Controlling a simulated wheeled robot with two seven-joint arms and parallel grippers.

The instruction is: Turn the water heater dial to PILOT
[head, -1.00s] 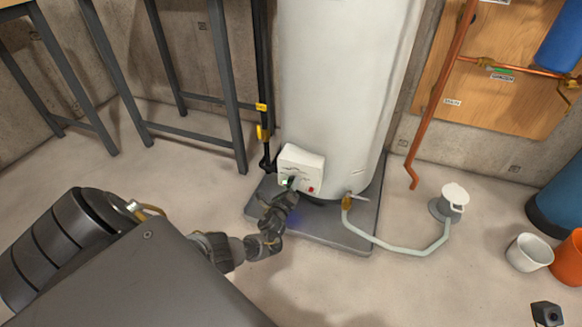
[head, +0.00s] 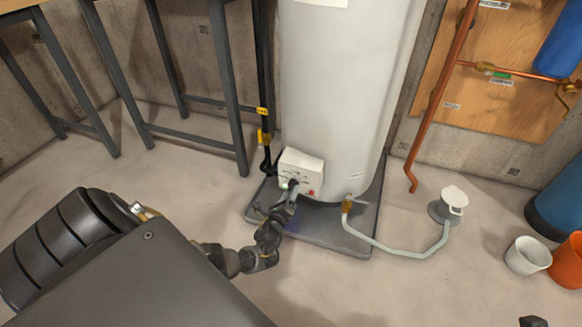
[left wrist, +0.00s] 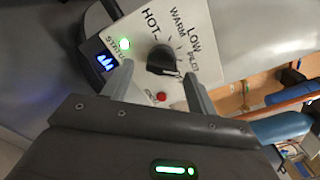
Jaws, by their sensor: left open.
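The white water heater (head: 340,90) stands on a grey base, with a white control box (head: 303,165) low on its front. In the left wrist view, the black dial (left wrist: 161,58) sits on this box, ringed by the labels HOT, WARM, LOW and PILOT (left wrist: 193,62). I cannot tell for sure which label the dial points at. My left gripper (head: 289,193) reaches the box from below. In the left wrist view my left gripper (left wrist: 158,72) is open, with one finger on each side of the dial; contact is unclear. My right gripper does not show.
A green status light (left wrist: 124,44), a blue display and a red button (left wrist: 161,97) sit near the dial. A black pipe with yellow tags (head: 262,110) is left of the heater. A hose (head: 400,251) runs right to a floor drain. Bare floor lies in front.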

